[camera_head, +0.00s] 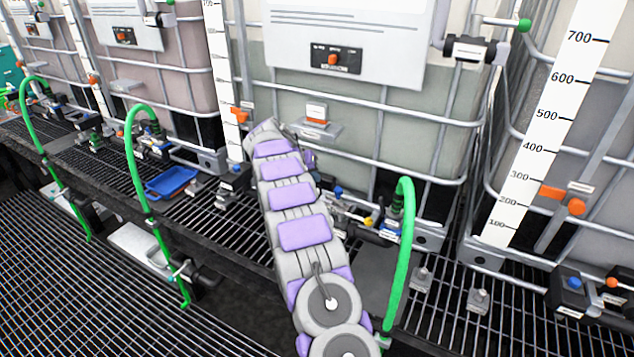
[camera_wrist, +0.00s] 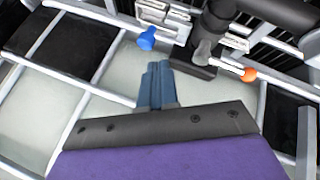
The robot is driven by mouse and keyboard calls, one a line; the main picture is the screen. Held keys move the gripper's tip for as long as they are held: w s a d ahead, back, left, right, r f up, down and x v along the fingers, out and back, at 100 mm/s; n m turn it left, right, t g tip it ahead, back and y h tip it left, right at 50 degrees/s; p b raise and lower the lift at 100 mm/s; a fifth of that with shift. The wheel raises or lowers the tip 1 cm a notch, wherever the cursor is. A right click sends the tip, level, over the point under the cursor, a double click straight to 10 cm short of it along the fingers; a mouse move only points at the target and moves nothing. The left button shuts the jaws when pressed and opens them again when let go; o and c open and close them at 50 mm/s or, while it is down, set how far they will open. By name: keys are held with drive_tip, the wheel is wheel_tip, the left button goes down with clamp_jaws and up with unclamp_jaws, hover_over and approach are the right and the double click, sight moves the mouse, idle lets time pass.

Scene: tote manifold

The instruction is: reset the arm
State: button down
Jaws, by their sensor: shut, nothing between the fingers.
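My arm, grey with purple panels, reaches forward from the bottom middle of the head view toward the middle tote. In the head view the arm hides most of my gripper. In the wrist view my gripper (camera_wrist: 156,85) shows as two blue-grey fingers pressed together, empty. Its tips point toward a black pipe (camera_wrist: 265,15) with a grey lever. A blue knob (camera_wrist: 146,39) lies just ahead and left of the fingertips, and an orange knob (camera_wrist: 248,75) is to the right. I cannot tell whether the fingers touch anything.
Caged totes (camera_head: 365,120) stand in a row behind a grating shelf (camera_head: 450,285). Green hoses (camera_head: 400,260) arch up from the shelf edge, one close right of my arm. A blue tray (camera_head: 172,181) lies left of the arm. White scales (camera_head: 545,130) stand along the cages.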

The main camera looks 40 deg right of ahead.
drive_tip(key=s+a+r+n+y, duration=0.25)
drive_tip(key=s+a+r, duration=0.25)
drive_tip(key=s+a, duration=0.55)
drive_tip(key=s+a+r+n+y, duration=0.25)
drive_tip(key=s+a+r, duration=0.4)
drive_tip(key=a, duration=0.75)
drive_tip(key=s+a+f+n, duration=0.1)
drive_tip(key=s+a, duration=0.4)
drive_tip(key=s, duration=0.5)
drive_tip(key=s+a+f+n+g+y, duration=0.1)
drive_tip(key=s+a, duration=0.4)
drive_tip(key=s, duration=0.6)
drive_tip(key=s+a+f+n+y, duration=0.1)
drive_tip(key=s+a, duration=0.4)
drive_tip(key=s, duration=0.6)
wheel_tip(320, 180, down, 2)
drive_tip(key=shift+a+f+n+g, duration=0.1)
drive_tip(key=shift+a+n+g, duration=0.25)
drive_tip(key=shift+n, duration=0.25)
